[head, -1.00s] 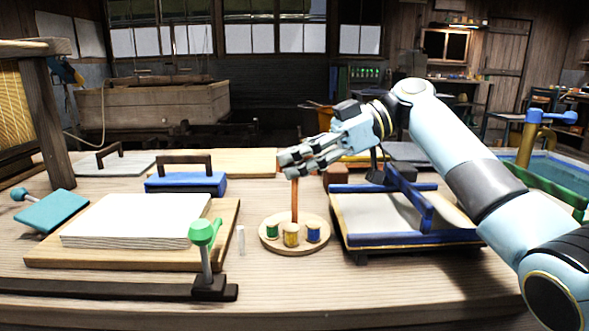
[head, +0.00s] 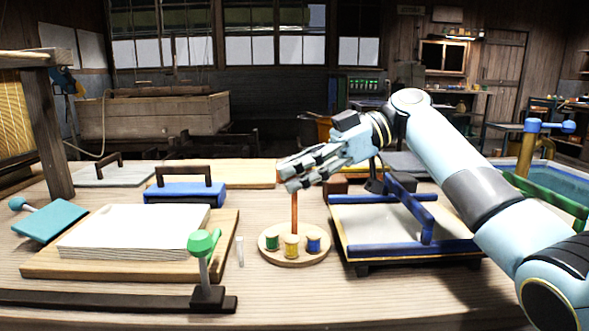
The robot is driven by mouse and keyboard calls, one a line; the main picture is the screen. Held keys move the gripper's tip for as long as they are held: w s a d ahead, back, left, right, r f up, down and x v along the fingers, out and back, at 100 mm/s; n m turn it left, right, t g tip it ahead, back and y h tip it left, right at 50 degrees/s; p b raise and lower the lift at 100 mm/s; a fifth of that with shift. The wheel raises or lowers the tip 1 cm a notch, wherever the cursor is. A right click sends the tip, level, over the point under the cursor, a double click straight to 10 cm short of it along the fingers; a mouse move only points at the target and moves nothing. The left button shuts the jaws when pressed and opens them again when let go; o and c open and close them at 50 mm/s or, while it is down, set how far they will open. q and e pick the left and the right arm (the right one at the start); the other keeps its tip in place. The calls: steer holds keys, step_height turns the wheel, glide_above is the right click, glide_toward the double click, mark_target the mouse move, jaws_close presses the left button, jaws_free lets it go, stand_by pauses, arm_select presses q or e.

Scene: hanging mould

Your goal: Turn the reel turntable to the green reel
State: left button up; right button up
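The reel turntable (head: 294,259) is a round wooden disc on the table with an orange-brown post (head: 294,213) rising from it. It carries a green reel (head: 271,242) at left, a yellow reel (head: 291,246) at the front middle and a blue reel (head: 313,243) at right. My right gripper (head: 288,175) is at the top of the post, with its fingers pointing left. The fingers overlap the post's top end in the view; I cannot tell whether they touch or grip it. My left gripper is not in view.
A blue-framed mould (head: 405,249) stands right of the turntable, under my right arm. A white paper stack (head: 135,230) on a board lies left. A green-knobbed lever (head: 203,246) and a small clear tube (head: 240,251) stand between. A blue block with a handle (head: 185,192) lies behind.

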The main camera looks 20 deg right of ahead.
steer(key=v, duration=1.2)
